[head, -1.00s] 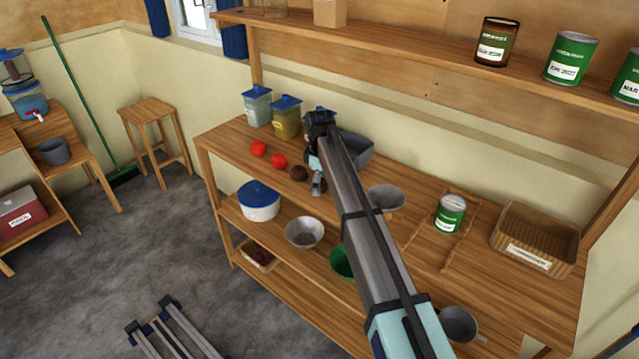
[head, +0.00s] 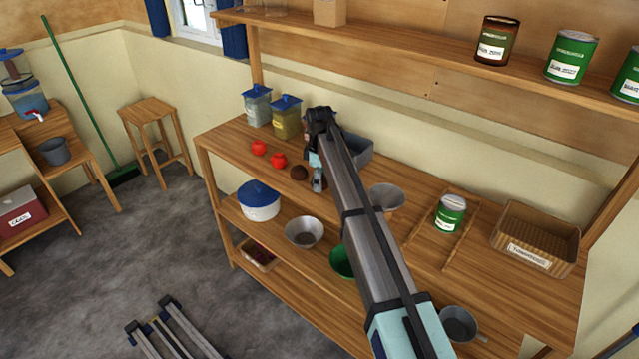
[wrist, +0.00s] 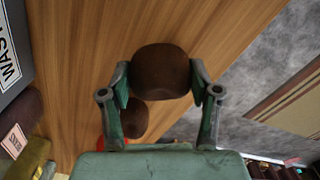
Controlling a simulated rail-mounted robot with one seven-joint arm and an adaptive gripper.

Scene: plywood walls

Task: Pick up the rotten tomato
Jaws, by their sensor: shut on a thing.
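In the wrist view, a dark brown, round rotten tomato (wrist: 160,72) sits between the two fingers of my gripper (wrist: 160,80), which touch it on both sides. In the head view, my gripper (head: 317,182) is low at the worktop's front part and mostly hides this tomato. A second brown tomato (head: 299,173) lies just left of the gripper; it also shows in the wrist view (wrist: 134,118). Two red tomatoes (head: 259,147) lie in a row farther left.
A grey bin (head: 358,149) stands behind my arm; its label, starting "WAS", shows in the wrist view (wrist: 10,70). Two blue-lidded jars (head: 286,118) stand at the back left. A funnel-like grey bowl (head: 387,197), a green can (head: 450,214) and a basket (head: 535,240) are to the right.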

